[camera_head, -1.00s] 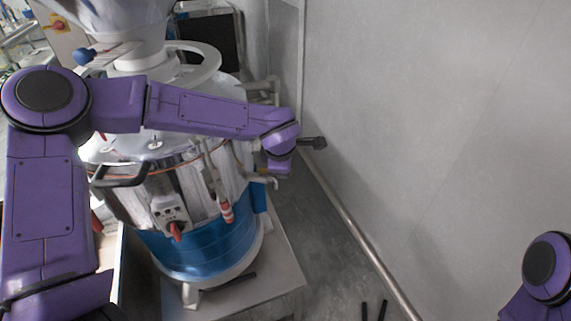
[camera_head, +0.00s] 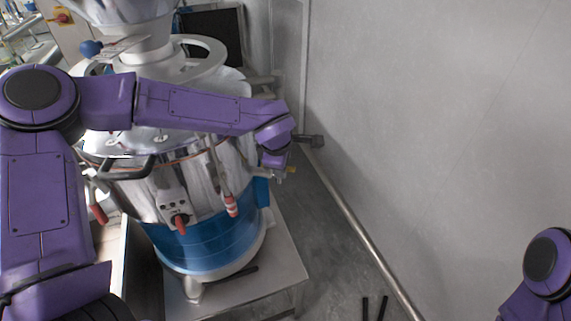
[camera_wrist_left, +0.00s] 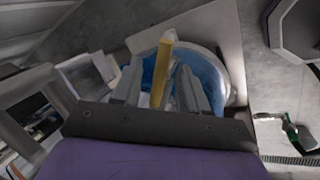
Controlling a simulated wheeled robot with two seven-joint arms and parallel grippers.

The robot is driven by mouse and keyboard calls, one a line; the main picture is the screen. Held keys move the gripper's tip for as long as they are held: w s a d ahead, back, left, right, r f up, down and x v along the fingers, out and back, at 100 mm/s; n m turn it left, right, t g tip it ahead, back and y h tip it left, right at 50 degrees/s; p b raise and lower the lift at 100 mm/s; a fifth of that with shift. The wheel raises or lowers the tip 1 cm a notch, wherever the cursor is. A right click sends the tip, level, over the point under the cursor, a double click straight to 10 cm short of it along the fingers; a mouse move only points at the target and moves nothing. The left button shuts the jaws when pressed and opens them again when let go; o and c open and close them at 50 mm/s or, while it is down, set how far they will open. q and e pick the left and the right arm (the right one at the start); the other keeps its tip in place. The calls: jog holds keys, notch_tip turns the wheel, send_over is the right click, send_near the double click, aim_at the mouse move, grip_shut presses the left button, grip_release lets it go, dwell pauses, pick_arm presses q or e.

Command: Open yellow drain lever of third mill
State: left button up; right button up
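The mill (camera_head: 215,240), a steel drum with a blue lower band, stands under my left arm in the head view; its blue part also shows in the left wrist view (camera_wrist_left: 218,83). The yellow lever (camera_wrist_left: 163,75) shows in the left wrist view as an upright bar. My left gripper (camera_wrist_left: 160,68) has its two grey fingers apart, one on each side of the lever, with visible gaps. My right gripper (camera_head: 374,309) shows only two separated dark fingertips at the bottom edge.
The mill stands on a low metal table (camera_head: 285,255). A grey wall (camera_head: 440,120) with a pipe (camera_head: 350,215) along its foot rises to the right. A black handle (camera_head: 125,170) and red-tipped levers (camera_head: 231,206) stick out from the mill's front. The floor at right is clear.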

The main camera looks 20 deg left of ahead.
pick_arm(q)
jog(key=b+v, duration=0.2)
jog(key=v, duration=0.8)
jog(key=shift+s+a+r+b, duration=0.2)
jog(key=shift+s+b, duration=0.05)
jog(key=shift+b, duration=0.05)
jog(key=shift+s+a, duration=0.1)
